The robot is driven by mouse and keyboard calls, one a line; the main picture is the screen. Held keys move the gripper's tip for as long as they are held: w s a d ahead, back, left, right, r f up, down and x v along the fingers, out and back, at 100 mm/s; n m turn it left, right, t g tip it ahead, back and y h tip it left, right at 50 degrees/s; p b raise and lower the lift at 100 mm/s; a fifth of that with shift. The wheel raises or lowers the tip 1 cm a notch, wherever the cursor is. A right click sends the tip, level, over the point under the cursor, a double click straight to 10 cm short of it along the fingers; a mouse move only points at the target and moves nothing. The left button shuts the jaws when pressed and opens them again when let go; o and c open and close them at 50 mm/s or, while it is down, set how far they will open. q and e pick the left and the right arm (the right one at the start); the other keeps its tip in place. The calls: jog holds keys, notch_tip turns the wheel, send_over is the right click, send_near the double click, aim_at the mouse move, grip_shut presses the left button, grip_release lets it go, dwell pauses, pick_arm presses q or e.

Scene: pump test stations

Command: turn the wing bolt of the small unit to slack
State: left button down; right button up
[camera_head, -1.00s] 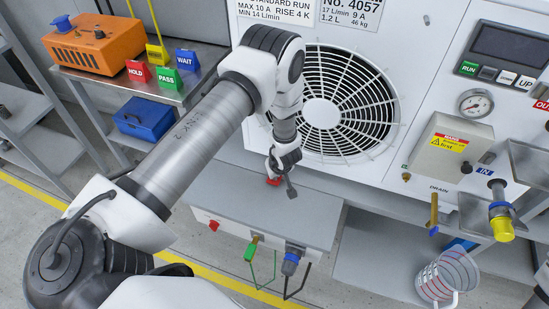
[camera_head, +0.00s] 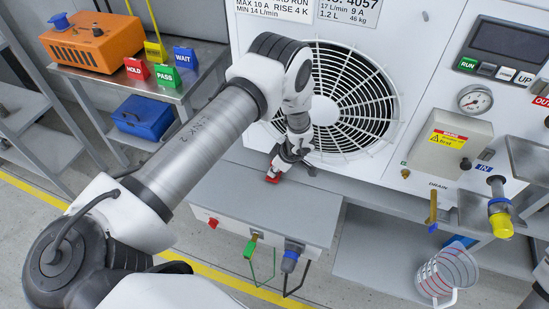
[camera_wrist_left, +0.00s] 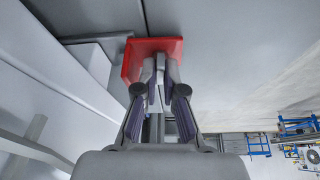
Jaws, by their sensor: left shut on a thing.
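The small unit (camera_head: 225,190) is a low box with a grey top and white front below the big fan. A red part, which I take to be the wing bolt (camera_head: 272,179), stands on its top near the back. My left gripper (camera_head: 276,170) reaches down to it from above. In the left wrist view the fingers (camera_wrist_left: 161,72) are closed together against the red piece (camera_wrist_left: 133,60), which shows behind and around the tips. The gripped portion is hidden between the fingers. The bolt's exact angle cannot be told. My right gripper is not in view.
The large white unit with the fan (camera_head: 345,100) stands close behind the gripper. A green-handled valve (camera_head: 252,245) and a blue fitting (camera_head: 290,260) stick out of the small unit's front. A clear jug (camera_head: 445,275) stands at right. A side table with signs is at left.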

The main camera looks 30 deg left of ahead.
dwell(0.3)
pick_arm(q)
jog(key=c, duration=1.3)
grip_release()
jog(key=v, duration=1.2)
jog(key=shift+a, duration=0.15)
